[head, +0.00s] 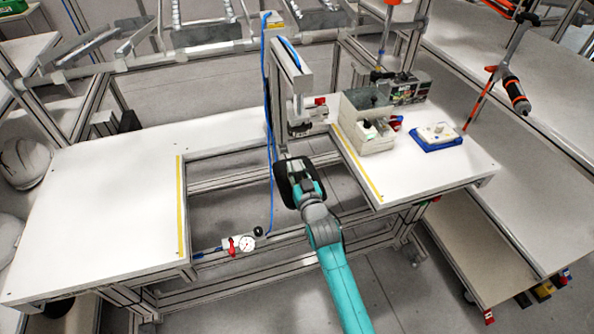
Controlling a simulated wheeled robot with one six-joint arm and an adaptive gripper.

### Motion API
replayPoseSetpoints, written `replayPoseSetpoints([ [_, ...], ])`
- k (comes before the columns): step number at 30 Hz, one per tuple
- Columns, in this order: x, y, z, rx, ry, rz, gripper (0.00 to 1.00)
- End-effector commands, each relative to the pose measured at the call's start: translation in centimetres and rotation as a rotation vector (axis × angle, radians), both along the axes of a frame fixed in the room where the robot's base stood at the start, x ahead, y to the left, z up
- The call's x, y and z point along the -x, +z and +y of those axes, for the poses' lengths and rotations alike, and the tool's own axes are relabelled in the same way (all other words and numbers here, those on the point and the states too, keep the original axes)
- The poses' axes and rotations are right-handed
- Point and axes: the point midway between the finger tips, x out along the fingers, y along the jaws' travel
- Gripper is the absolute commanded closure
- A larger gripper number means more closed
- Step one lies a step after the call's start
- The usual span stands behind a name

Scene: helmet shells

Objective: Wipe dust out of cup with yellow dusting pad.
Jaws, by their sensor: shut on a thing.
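My gripper (294,178), black at the end of my teal arm, is over the open gap in the middle of the workbench (110,190). It is just in front of and below a grey upright press-like fixture (304,118). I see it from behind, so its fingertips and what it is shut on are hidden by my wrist. I cannot make out a yellow dusting pad or a cup in this view. Whether my gripper touches the fixture cannot be told.
A blue hose (267,110) hangs beside the fixture. A grey box (366,122) and a blue-based white block (436,136) stand on the right bench. A gauge with a red valve (240,243) sits on the front rail. The left benchtop is clear. An orange-black tool (515,95) hangs at right.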

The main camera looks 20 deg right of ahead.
Motion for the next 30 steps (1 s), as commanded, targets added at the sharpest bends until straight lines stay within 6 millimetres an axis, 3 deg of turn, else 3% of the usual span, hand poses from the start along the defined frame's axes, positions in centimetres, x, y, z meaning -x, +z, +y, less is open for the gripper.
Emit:
replayPoseSetpoints([
  [11, 0.2, 0.0, 0.0, 0.0, 0.0, -0.001, 1.0],
  [30, 2.9, -0.1, 0.0, 0.0, 0.0, 0.0, 1.0],
])
